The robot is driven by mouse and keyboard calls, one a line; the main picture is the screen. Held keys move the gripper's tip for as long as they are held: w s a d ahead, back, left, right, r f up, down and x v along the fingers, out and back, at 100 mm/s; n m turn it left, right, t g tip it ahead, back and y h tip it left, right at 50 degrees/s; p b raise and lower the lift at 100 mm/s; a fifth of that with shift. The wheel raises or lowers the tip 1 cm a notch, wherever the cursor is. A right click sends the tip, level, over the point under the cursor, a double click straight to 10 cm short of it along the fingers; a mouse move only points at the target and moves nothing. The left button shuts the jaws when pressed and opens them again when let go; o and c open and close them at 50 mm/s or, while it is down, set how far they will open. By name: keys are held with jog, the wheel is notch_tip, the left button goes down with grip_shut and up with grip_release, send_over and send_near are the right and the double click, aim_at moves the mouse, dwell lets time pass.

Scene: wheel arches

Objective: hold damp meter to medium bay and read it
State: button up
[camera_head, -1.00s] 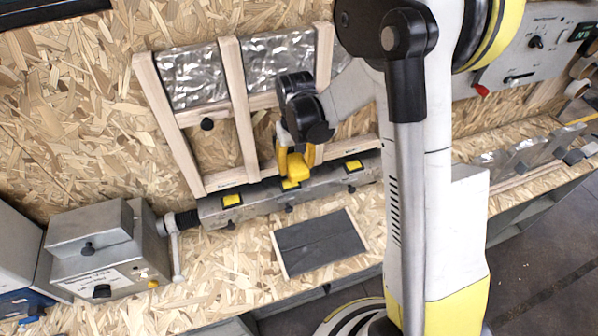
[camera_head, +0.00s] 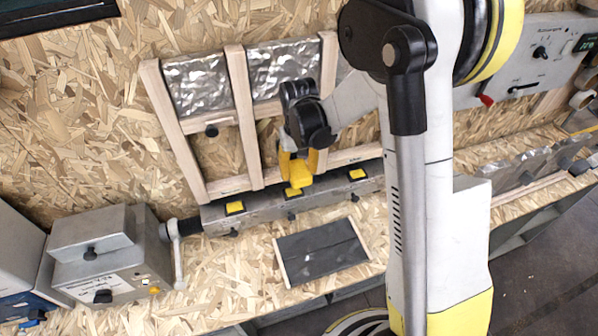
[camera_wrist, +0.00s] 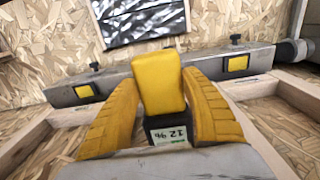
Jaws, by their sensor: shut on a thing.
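My gripper (camera_head: 299,168) is shut on the damp meter, a yellow block (camera_wrist: 160,84) between its two yellow fingers in the wrist view. A small lit display (camera_wrist: 171,134) on the meter shows what looks like "12" and an unclear sign. I cannot tell whether the meter touches anything. The bay labels are too small to read.
Crumpled foil panels (camera_head: 201,86) fill the upper bays. A grey box with a crank (camera_head: 110,255) stands at left. A dark panel with wooden edges (camera_head: 320,252) lies on the bench. A control panel (camera_head: 545,50) is at upper right. The bench front is fairly clear.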

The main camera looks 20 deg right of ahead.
dwell(0.8)
jog(key=s+b, duration=0.1)
jog(key=s, duration=0.9)
jog(key=shift+b, duration=0.35)
